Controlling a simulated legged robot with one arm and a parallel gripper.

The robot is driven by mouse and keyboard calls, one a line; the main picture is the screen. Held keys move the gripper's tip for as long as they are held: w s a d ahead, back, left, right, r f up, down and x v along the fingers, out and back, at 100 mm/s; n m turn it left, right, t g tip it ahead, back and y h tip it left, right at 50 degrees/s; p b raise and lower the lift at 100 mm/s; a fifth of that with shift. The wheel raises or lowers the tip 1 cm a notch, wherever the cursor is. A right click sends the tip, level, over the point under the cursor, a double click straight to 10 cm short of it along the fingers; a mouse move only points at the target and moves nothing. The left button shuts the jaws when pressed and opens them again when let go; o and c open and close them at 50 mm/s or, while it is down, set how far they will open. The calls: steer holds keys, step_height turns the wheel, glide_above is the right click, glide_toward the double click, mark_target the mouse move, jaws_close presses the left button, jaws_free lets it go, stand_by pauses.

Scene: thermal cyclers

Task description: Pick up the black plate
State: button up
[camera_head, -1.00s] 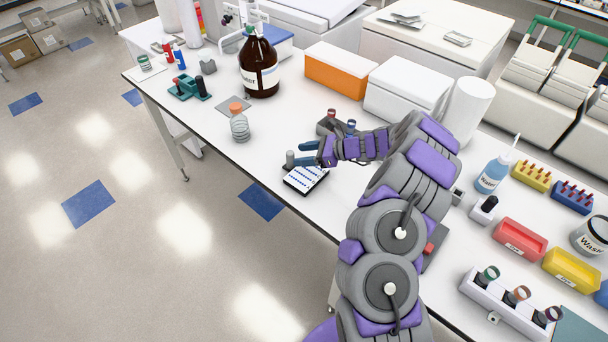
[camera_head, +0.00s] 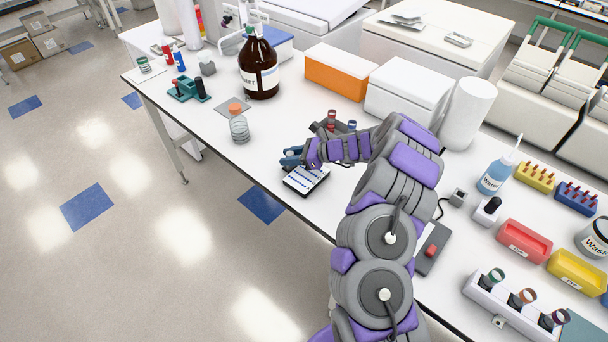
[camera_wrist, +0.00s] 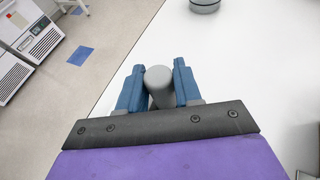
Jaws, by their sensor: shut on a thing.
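The black plate (camera_head: 305,182) lies near the front edge of the bench in the head view. It is a dark, flat block with a white top bearing rows of blue marks. My gripper (camera_head: 288,157) is at its far left corner, low over the bench. In the wrist view, my gripper (camera_wrist: 159,84) has its blue fingers on both sides of an upright grey cylinder (camera_wrist: 160,78) and is shut on it. I cannot tell whether this cylinder is fixed to the plate. The plate is not visible in the wrist view.
An orange-capped bottle (camera_head: 238,125) stands left of my gripper, and a large brown bottle (camera_head: 259,65) is farther back. A small rack with capped tubes (camera_head: 331,124) is just behind my wrist. The bench's front edge is close, with open floor beyond.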

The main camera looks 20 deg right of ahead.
steer(key=c, duration=0.5)
steer(key=shift+o, duration=0.2)
